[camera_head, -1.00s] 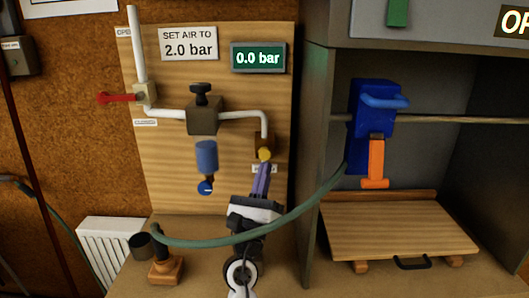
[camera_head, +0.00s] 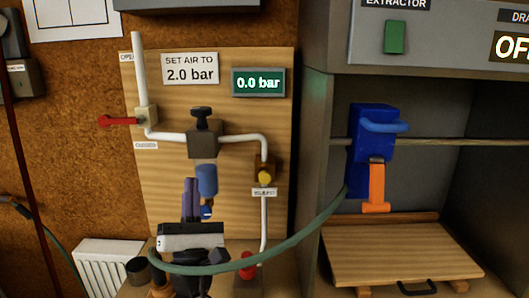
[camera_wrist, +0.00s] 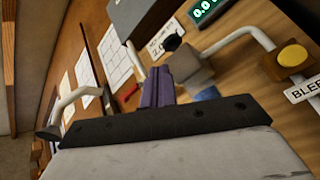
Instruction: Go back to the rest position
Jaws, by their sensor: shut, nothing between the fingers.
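My gripper (camera_head: 190,200) is shut and empty, its purple fingers pointing up in front of the lower part of the wooden air panel (camera_head: 220,100). In the head view it is just left of the blue filter bowl (camera_head: 207,180) and partly overlaps it; I cannot tell whether they touch. In the wrist view the closed fingers (camera_wrist: 157,85) point toward the panel, with the yellow bleed button (camera_wrist: 293,55) off to the right.
A green hose (camera_head: 290,245) arches in front of my wrist toward the blue tool (camera_head: 372,135) in the cabinet. A red lever (camera_head: 118,121) sticks out left. The gauge (camera_head: 258,83) reads 0.0 bar. A wooden board (camera_head: 400,252) lies at right.

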